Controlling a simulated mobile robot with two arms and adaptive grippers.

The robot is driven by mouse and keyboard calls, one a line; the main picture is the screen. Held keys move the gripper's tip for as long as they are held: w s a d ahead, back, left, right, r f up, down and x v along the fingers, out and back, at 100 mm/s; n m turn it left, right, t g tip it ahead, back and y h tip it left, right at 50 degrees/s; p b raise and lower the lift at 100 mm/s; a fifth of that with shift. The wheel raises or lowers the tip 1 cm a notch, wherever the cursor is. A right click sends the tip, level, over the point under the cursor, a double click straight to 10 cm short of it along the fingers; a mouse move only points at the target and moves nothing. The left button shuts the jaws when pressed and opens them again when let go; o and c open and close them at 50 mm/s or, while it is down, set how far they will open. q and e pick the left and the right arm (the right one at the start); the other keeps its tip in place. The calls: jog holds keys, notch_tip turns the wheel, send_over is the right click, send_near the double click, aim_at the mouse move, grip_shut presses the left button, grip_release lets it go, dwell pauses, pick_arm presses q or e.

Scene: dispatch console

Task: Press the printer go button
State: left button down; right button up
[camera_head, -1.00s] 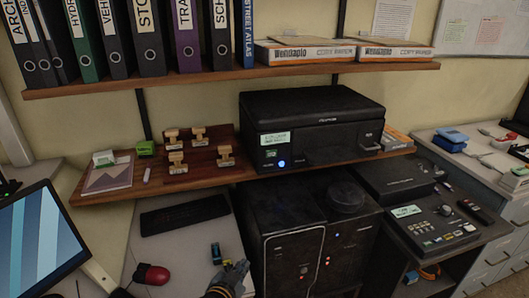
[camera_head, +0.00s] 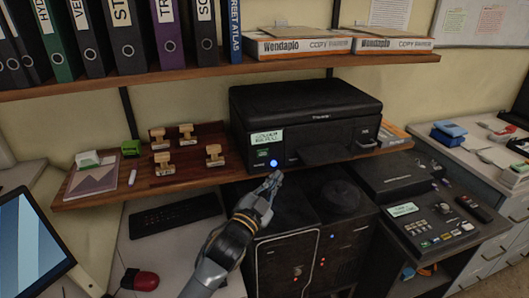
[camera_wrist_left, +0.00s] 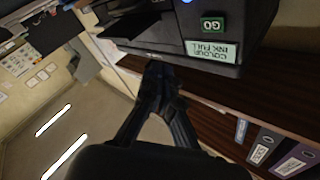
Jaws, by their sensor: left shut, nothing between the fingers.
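The black printer (camera_head: 300,110) stands on the wooden shelf. On its front left, a round button (camera_head: 273,163) glows blue. In the left wrist view the printer (camera_wrist_left: 240,12) appears turned over, with the blue glow (camera_wrist_left: 187,2) cut by the top edge. A green GO label (camera_wrist_left: 213,25) is beside it, and so is a pale COLOUR INK FULL label (camera_wrist_left: 211,50). My left gripper (camera_head: 274,180) is shut and empty, its tips just below the blue button. In the left wrist view, its closed fingertips (camera_wrist_left: 158,68) look apart from the button. My right gripper is not in view.
Stamps on a wooden rack (camera_head: 192,166) sit left of the printer. Black cabinets (camera_head: 300,240) stand under the shelf. The printer's output tray (camera_head: 333,153) juts forward right of the button. A keyboard (camera_head: 176,214) and red mouse (camera_head: 145,281) lie on the desk.

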aim_at(263, 153)
pick_arm(q)
jog(key=shift+w+a+b, duration=0.45)
jog(key=shift+w+b, duration=0.1)
jog(key=shift+w, duration=0.85)
jog(key=shift+w+a+b, duration=0.45)
jog(key=shift+w+b, duration=0.1)
jog(key=shift+w, duration=0.8)
jog(key=shift+w+a+b, duration=0.45)
jog(key=shift+w+b, duration=0.1)
jog(key=shift+w, duration=0.85)
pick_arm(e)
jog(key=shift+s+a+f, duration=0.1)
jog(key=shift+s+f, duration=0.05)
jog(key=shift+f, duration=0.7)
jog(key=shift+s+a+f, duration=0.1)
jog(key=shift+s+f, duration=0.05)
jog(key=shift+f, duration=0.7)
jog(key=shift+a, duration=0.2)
pick_arm(q)
jog(key=shift+w, duration=0.1)
